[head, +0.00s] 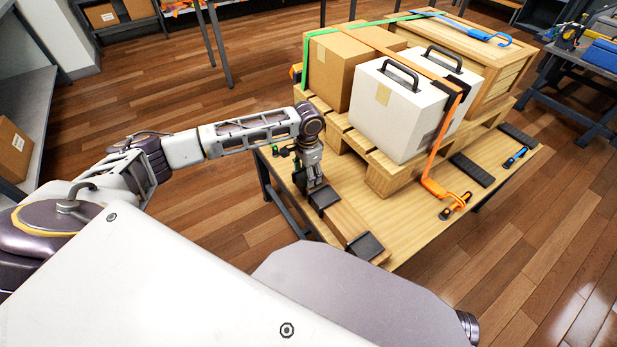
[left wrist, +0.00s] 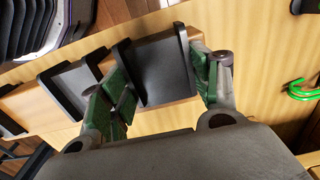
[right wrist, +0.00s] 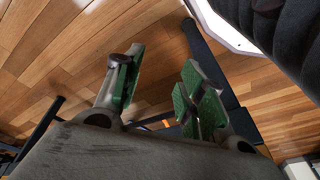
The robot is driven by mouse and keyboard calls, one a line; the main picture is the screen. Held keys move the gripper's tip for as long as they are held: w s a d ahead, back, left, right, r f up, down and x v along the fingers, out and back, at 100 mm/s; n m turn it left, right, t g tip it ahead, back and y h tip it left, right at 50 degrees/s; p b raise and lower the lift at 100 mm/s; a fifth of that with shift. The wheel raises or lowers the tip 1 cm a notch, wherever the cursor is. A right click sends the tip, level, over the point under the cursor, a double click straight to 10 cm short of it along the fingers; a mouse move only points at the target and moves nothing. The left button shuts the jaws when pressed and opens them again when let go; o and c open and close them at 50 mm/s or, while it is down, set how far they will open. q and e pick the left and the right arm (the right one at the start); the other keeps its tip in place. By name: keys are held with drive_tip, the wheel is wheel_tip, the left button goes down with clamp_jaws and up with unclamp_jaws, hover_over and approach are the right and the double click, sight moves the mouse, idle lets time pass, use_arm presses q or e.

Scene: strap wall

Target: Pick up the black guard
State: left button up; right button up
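A black guard (head: 323,198) with raised edges sits on a wooden block near the table's left edge. My left gripper (head: 314,179) is directly above it, pointing down. In the left wrist view the guard (left wrist: 165,68) lies between the open green-padded fingers of the left gripper (left wrist: 168,90); I cannot tell whether they touch it. A second black guard (head: 366,246) sits on the same block nearer me and shows in the left wrist view (left wrist: 72,80). My right gripper (right wrist: 162,90) is open and empty over the floor, outside the head view.
A pallet (head: 385,178) on the table (head: 420,232) carries a cardboard box (head: 335,65), a white case (head: 395,115) and a wooden crate (head: 490,70). An orange strap (head: 433,165) hangs to the tabletop. A green hook (left wrist: 302,92) lies near the left gripper.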

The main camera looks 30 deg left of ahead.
sight(301, 179)
use_arm(q)
drive_tip(key=shift+c, duration=1.2)
use_arm(e)
drive_tip(key=shift+w+r, duration=0.1)
drive_tip(key=shift+w, duration=0.1)
drive_tip(key=shift+s, duration=0.1)
use_arm(q)
drive_tip(key=shift+s+a+r, duration=0.15)
drive_tip(key=shift+s+r, duration=0.1)
drive_tip(key=shift+r, duration=0.1)
drive_tip(key=shift+s+a+r+p, duration=0.3)
drive_tip(key=shift+s+r+p, duration=0.2)
drive_tip(key=shift+r+p, duration=0.05)
drive_tip(key=shift+s+a+r, duration=0.15)
drive_tip(key=shift+s+a, duration=0.05)
drive_tip(key=shift+s, duration=0.1)
drive_tip(key=s+a+r+p, duration=0.3)
drive_tip(key=s+a+r, duration=0.2)
drive_tip(key=s, duration=0.5)
drive_tip(key=shift+a+r, duration=0.4)
drive_tip(key=shift+r, duration=0.05)
use_arm(e)
wheel_tip(301, 179, down, 10)
drive_tip(key=s+d, duration=0.1)
drive_tip(key=d, duration=0.1)
drive_tip(key=shift+s+r+h, duration=0.2)
drive_tip(key=shift+s+h, duration=0.05)
drive_tip(key=shift+h, duration=0.05)
